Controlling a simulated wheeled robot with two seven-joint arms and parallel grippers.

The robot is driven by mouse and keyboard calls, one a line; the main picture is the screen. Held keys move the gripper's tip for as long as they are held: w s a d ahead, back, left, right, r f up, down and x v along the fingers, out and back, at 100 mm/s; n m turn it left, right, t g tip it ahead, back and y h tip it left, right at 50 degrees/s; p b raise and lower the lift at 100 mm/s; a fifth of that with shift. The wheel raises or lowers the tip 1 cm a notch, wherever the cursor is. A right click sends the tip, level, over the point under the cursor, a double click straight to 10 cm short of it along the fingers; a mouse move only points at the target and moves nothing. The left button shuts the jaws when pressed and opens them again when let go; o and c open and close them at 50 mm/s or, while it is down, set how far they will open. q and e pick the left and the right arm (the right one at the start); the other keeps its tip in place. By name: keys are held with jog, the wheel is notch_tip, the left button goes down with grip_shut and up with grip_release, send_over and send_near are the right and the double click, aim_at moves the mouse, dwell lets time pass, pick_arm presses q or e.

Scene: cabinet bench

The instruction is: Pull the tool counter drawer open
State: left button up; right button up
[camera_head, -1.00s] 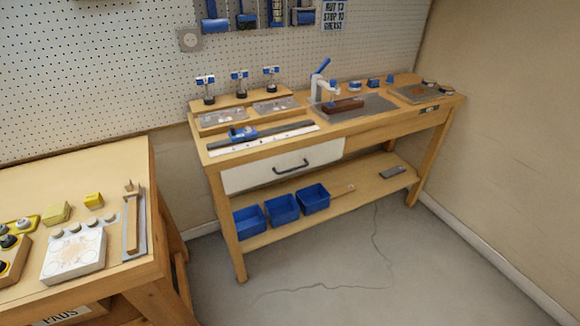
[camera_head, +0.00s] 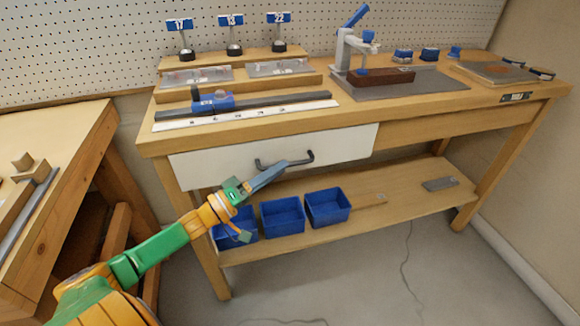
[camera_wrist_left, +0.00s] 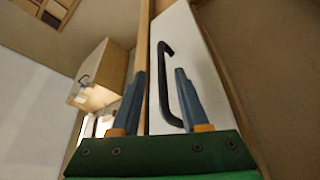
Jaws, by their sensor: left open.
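The tool counter drawer (camera_head: 345,144) has a white front and sits flush under the left part of the bench top. Its dark bar handle (camera_head: 308,157) shows in the head view, with its middle partly covered by my left gripper (camera_head: 276,172). The left gripper has blue-grey fingers and points up at the handle from the lower left. In the left wrist view my left gripper (camera_wrist_left: 159,74) is open, and the handle (camera_wrist_left: 164,85) shows between the lines of its two fingers, in front of the white drawer front (camera_wrist_left: 190,45). Contact cannot be seen. My right gripper is not in view.
Blue bins (camera_head: 283,217) stand on the lower shelf (camera_head: 385,205) below the drawer. The bench top (camera_head: 420,108) carries a blue-and-grey clamp, a press and several small parts. Another wooden table (camera_head: 60,225) stands at the left. The floor in front is clear.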

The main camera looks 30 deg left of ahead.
pick_arm(q)
jog(key=shift+x, duration=1.55)
jog(key=shift+w+f, duration=0.1)
jog(key=shift+f, duration=0.05)
grip_shut()
